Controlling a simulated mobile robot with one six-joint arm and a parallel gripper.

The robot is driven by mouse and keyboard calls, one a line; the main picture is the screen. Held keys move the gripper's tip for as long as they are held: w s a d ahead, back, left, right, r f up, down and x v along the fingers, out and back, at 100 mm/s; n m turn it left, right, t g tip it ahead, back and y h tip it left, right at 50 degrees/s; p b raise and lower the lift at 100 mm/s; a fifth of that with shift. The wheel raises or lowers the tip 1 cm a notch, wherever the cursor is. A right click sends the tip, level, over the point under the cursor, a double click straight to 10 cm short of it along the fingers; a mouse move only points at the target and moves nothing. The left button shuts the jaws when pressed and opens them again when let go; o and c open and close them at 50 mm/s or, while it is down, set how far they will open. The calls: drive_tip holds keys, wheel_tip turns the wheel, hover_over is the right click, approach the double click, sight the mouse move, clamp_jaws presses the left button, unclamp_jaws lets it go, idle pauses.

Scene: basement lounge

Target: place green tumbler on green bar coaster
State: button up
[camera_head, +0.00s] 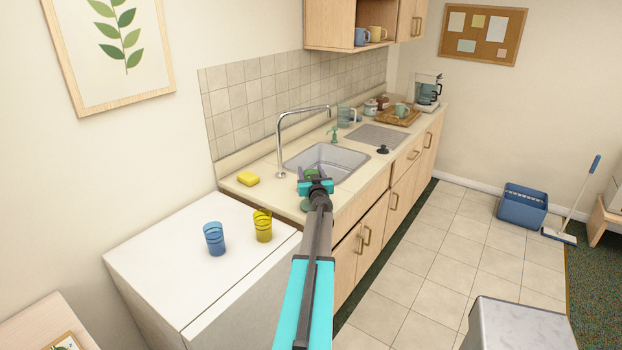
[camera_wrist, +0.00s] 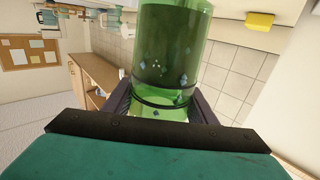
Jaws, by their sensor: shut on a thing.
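The green tumbler (camera_head: 311,173) is held in my gripper (camera_head: 315,178), over the counter near the front of the sink; most of it is hidden behind the gripper in the head view. In the wrist view the green tumbler (camera_wrist: 170,50) is large, see-through, with dark bands, between the two dark fingers of my gripper (camera_wrist: 162,104). A dark green round patch, which looks like the green bar coaster (camera_head: 306,205), lies on the counter just left of my arm, partly hidden by it. The gap between tumbler and counter is hard to judge.
A blue tumbler (camera_head: 214,239) and a yellow tumbler (camera_head: 263,226) stand on the white cabinet top (camera_head: 165,250). A yellow sponge (camera_head: 248,179) lies left of the tall faucet (camera_head: 281,140). The sink (camera_head: 330,160) is behind my gripper. A dark stopper (camera_head: 383,149) sits right of it.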

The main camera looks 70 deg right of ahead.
drive_tip(key=shift+d, duration=0.1)
drive_tip(key=shift+w+d, duration=0.1)
drive_tip(key=shift+d, duration=0.1)
drive_tip(key=shift+d+f, duration=0.2)
drive_tip(key=shift+f, duration=1.55)
drive_tip(key=shift+f, duration=0.15)
drive_tip(key=o, duration=1.7)
drive_tip(key=shift+a, duration=0.1)
drive_tip(key=shift+o, duration=0.2)
